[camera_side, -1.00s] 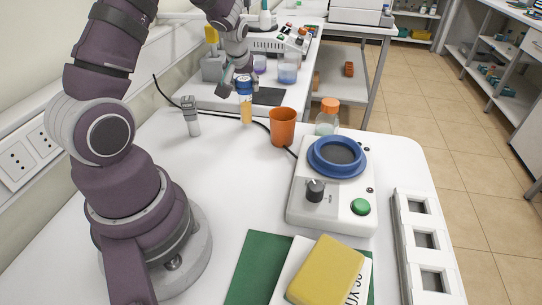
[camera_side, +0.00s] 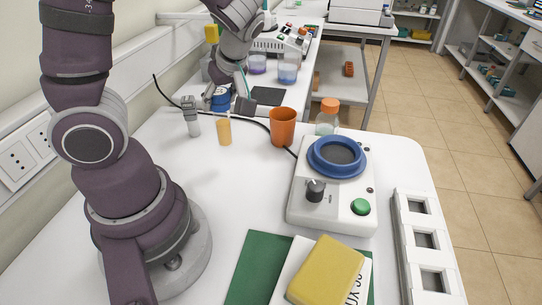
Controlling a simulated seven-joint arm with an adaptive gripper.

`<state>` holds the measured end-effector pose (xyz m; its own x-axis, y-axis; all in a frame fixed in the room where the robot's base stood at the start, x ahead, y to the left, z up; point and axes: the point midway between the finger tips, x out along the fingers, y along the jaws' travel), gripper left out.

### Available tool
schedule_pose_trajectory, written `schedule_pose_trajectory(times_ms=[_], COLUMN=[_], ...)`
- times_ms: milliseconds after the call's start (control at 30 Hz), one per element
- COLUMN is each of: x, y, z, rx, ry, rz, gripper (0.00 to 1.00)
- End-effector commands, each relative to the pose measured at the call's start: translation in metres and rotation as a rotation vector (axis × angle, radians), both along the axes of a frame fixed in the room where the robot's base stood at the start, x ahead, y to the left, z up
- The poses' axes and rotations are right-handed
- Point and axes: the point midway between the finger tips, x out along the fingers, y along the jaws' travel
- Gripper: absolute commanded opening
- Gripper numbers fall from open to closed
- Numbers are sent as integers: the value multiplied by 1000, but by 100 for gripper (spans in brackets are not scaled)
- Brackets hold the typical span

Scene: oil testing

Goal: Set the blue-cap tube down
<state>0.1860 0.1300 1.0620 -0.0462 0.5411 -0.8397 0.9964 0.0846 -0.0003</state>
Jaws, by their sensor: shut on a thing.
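The blue-cap tube (camera_side: 224,131) is upright in my gripper (camera_side: 226,103), left of the orange cup. Its amber lower body shows below the fingers, and part of the blue cap (camera_side: 221,96) shows between them. My gripper is shut on the tube at its upper part, which the fingers partly hide. The tube's lower end is at or just above the white table (camera_side: 250,190); I cannot tell whether it touches.
A small grey-and-white device (camera_side: 190,118) stands close on the left, by a black cable. The orange cup (camera_side: 282,127) and an orange-capped bottle (camera_side: 328,115) are to the right. A blue-topped mixer (camera_side: 335,185) stands nearer. The table in front of the tube is clear.

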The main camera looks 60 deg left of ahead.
Motion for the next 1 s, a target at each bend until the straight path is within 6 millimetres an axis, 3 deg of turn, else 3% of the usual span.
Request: schedule_pose_trajectory(times_ms=[233,600,633,833,1000], x=[0,1,1,1,1], y=[0,0,0,0,0], z=[-45,-52,-52,-52,-52], rx=[0,-1,-1,-1,-1], ry=[6,-1,-2,-2,-2], rz=[-2,-3,-3,-4,-4], gripper=[4,4,43,68,68])
